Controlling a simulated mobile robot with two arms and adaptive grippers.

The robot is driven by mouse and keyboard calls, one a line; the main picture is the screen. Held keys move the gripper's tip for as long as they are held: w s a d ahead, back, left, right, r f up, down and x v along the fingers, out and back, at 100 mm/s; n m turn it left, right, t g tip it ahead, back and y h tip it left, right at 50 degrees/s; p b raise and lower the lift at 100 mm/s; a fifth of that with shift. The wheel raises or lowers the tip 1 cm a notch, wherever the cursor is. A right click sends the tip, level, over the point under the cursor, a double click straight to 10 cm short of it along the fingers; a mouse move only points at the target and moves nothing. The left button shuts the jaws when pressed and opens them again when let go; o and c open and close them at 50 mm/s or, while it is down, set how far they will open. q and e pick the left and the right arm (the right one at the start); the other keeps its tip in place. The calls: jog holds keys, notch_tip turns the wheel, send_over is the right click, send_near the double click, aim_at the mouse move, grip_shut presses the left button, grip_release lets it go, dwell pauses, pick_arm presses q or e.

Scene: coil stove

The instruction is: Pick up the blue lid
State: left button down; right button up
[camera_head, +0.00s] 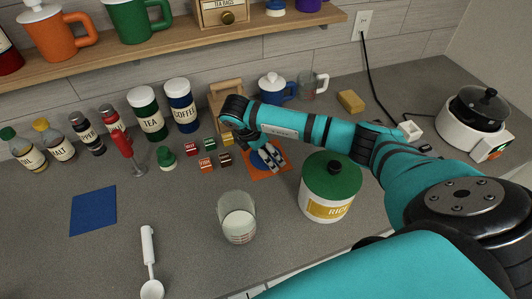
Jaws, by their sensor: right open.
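A dark blue COFFEE canister (181,103) with a pale top stands at the back, left of the gripper. A blue pot with a pale top (276,91) stands behind my right arm. My left gripper is not in view.
A green-lidded RICE canister (327,203) stands right of the gripper, close to my forearm. A glass (237,219) stands in front. Small spice tins (207,164) stand to the left. A blue mat (93,211) lies bare at left. A cooker (470,135) stands at right.

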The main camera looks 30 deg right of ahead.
jog(key=shift+a, duration=0.1)
jog(key=c, duration=1.5)
